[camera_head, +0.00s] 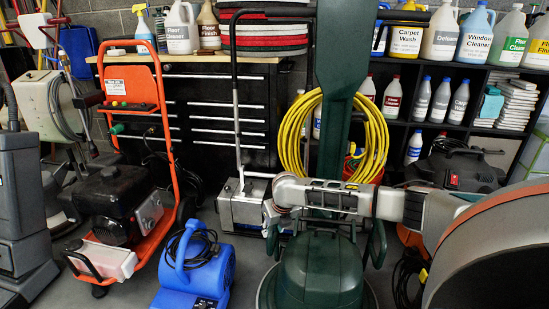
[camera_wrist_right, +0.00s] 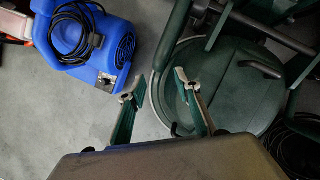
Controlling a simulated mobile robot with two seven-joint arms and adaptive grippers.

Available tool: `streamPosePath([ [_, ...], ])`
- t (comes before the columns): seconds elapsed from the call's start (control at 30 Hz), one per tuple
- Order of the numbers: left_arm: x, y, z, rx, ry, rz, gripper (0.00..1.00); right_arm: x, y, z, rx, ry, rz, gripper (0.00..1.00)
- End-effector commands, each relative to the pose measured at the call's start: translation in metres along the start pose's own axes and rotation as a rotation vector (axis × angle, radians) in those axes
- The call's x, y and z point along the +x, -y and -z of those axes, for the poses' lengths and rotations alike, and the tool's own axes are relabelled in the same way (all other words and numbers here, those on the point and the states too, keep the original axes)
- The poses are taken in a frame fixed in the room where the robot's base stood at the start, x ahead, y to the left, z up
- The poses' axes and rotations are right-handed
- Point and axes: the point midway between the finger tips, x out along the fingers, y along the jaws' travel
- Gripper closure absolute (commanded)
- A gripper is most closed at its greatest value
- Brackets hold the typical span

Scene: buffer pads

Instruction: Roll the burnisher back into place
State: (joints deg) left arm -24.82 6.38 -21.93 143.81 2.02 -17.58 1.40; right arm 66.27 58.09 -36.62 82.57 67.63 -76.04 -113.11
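A dark green floor machine with a round base (camera_head: 322,270) and an upright green column (camera_head: 335,70) stands in the middle foreground. An orange-framed machine with a black engine (camera_head: 118,195) stands to the left. Both could be a burnisher; I cannot tell for certain which one is meant. My right arm reaches in from the right in front of the green column, and its gripper end (camera_head: 273,212) is above the green base's left side. In the wrist view my right gripper (camera_wrist_right: 158,76) has its fingers apart and empty, by the rim of the round green base (camera_wrist_right: 235,90). My left gripper is out of view.
A blue blower (camera_head: 197,272) with a black cord stands on the floor left of the green base. A yellow hose coil (camera_head: 374,135) hangs around the column. Shelves of bottles (camera_head: 440,50) and a black tool cabinet (camera_head: 200,115) line the back. Grey floor (camera_wrist_right: 90,115) shows below the blower.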

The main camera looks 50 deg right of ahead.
Motion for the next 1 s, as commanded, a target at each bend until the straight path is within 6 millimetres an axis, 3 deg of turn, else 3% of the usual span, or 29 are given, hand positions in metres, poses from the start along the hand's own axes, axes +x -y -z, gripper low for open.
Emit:
streamPosePath([
  [0.23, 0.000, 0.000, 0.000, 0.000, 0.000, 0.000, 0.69, -0.021, 0.000, 0.000, -0.001, -0.001, 0.000, 0.67],
  [0.87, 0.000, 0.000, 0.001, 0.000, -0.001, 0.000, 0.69, -0.023, 0.000, 0.000, 0.000, 0.000, 0.000, 0.67],
  [1.0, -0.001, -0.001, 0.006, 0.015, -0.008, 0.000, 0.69, -0.046, -0.005, -0.020, 0.007, 0.032, -0.016, 0.67],
])
